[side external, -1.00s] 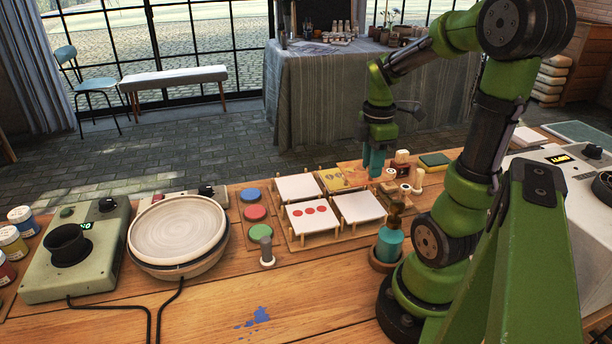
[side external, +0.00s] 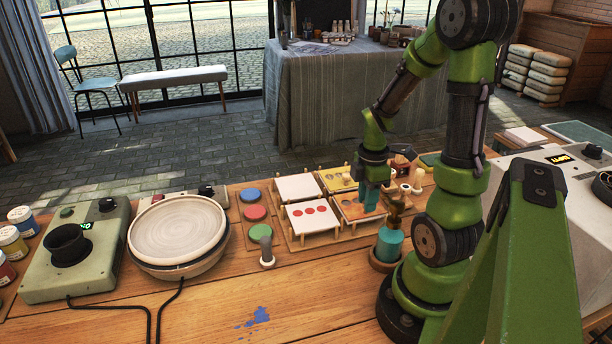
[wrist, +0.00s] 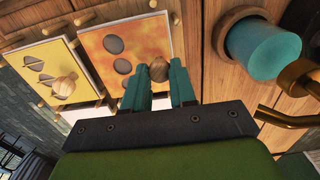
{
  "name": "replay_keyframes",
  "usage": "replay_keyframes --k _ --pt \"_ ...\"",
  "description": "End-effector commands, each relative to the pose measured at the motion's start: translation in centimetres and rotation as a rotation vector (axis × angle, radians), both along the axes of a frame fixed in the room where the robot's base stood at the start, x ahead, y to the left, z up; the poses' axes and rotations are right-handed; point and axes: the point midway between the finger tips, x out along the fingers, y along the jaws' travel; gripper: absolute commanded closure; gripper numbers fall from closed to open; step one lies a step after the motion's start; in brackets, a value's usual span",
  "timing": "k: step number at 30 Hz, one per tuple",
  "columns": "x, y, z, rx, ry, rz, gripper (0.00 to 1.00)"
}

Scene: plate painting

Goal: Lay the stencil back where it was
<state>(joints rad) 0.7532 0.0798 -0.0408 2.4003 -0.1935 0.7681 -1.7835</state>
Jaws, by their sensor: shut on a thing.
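The orange mottled stencil (side external: 350,211) is over the front right place of the wooden rack, at the height of the pegs or close to it; I cannot tell if it rests. It also shows in the wrist view (wrist: 112,48), with dark oval holes and a round wooden knob. My gripper (side external: 370,198) is over its right part. In the wrist view the teal fingers (wrist: 160,80) are on either side of the knob, shut on it. The white tile formerly seen at this place is hidden beneath the stencil.
A yellow stencil (side external: 338,180) lies at the back right place. A white tile (side external: 297,188) and a tile with red dots (side external: 309,215) fill the left places. A teal bottle with a brass nozzle (side external: 390,242) stands close in front, right of my gripper.

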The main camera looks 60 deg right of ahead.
Motion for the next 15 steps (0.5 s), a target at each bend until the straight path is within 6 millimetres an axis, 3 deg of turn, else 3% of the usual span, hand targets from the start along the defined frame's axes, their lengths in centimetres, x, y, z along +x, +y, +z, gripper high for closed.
replay_keyframes --k 2,3,8,15 --pt "-0.01 0.01 -0.23 0.001 0.001 0.0 1.0" --pt "-0.01 0.01 -0.31 0.001 0.001 0.001 0.73" --pt "0.0 0.0 -0.25 0.0 0.0 0.0 0.49" --pt "0.01 -0.01 -0.22 0.0 0.0 0.0 0.49"
